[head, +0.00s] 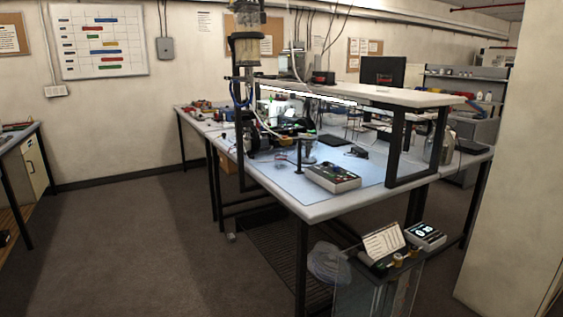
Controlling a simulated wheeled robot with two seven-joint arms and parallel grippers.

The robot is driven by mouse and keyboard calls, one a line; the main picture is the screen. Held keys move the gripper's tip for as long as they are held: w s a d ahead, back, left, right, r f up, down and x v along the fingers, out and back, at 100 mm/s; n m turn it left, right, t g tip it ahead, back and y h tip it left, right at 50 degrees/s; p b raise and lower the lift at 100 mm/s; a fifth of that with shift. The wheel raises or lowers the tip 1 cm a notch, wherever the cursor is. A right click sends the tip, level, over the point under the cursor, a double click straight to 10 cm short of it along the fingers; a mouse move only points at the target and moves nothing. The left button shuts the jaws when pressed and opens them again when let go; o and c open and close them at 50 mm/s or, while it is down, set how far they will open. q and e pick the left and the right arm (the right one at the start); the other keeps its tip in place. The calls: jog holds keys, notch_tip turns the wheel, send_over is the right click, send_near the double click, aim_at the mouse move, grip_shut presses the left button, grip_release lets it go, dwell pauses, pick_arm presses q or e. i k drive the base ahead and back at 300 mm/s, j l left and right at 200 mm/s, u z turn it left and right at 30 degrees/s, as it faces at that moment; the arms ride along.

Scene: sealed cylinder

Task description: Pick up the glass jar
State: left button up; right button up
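Neither of my grippers shows in the head view. No thing can be told for certain as the glass jar. A pale, see-through vessel (448,146) stands at the right end of the workbench, partly behind the bench's dark leg; it may be a jar or a jug. A clear, rounded, ribbed thing (328,262) is low at the front, beside the bench's front leg; its kind is unclear. A cylinder with a tan band (246,48) sits high on the upright apparatus at the bench's left part.
The workbench (340,206) has a raised shelf (400,97) and carries a control box (332,178). A lower stand with a digital meter (426,236) is in front. A pale wall (520,170) closes the right side. The floor (130,240) at left is clear.

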aim_at(280, 156)
jog(key=i+j+z, duration=0.1)
jog(key=i+j, duration=0.35)
jog(key=j, duration=0.2)
jog(key=i+j+z, duration=0.15)
jog(key=i+j, duration=0.25)
jog(key=j, duration=0.25)
jog(key=i+j+z, duration=0.25)
jog(key=j, duration=0.45)
jog(key=i, duration=0.1)
